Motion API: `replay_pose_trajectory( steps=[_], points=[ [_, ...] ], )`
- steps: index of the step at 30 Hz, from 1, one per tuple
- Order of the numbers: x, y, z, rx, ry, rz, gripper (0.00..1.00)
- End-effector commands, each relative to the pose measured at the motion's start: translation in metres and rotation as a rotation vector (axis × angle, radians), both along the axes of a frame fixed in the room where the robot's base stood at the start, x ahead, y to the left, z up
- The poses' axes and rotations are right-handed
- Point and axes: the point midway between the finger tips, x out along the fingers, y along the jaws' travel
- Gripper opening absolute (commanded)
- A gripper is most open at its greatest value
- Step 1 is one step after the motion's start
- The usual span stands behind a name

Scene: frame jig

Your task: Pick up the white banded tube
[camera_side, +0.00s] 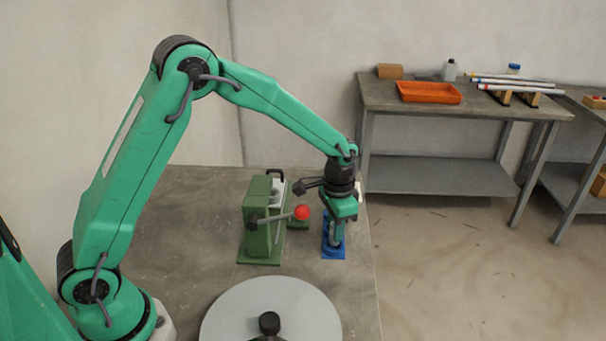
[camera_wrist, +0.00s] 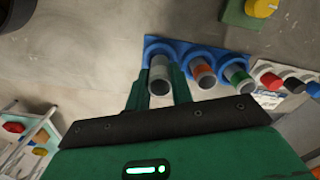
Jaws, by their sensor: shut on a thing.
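The blue rack (camera_wrist: 218,55) holds a row of grey tubes in the wrist view. The white banded tube (camera_wrist: 160,72) is at the left end of the row, seated in the rack as far as I can tell. Beside it stand an orange banded tube (camera_wrist: 201,71) and a green banded tube (camera_wrist: 236,76). My gripper (camera_wrist: 160,88) has one finger on each side of the white banded tube and is shut on it. In the side view my gripper (camera_side: 337,238) is low over the blue rack (camera_side: 333,254), and the arm hides most of the tubes.
A green press (camera_side: 262,222) with a red-knobbed lever stands close left of my gripper. A grey round disc (camera_side: 270,318) lies at the front. The table's right edge is near the rack. A back bench holds an orange tray (camera_side: 430,94).

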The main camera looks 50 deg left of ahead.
Motion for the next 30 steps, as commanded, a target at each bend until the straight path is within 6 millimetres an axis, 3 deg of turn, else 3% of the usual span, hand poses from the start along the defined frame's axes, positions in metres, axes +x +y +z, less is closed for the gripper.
replay_pose_trajectory(
  steps=[3, 18, 30],
  points=[
    [0.001, 0.0, 0.02, -0.001, -0.005, 0.0, 0.0],
    [-0.055, -0.067, 0.069, -0.001, -0.003, -0.004, 0.0],
    [-0.074, -0.09, 0.086, 0.0, 0.0, -0.001, 0.0]
  ],
)
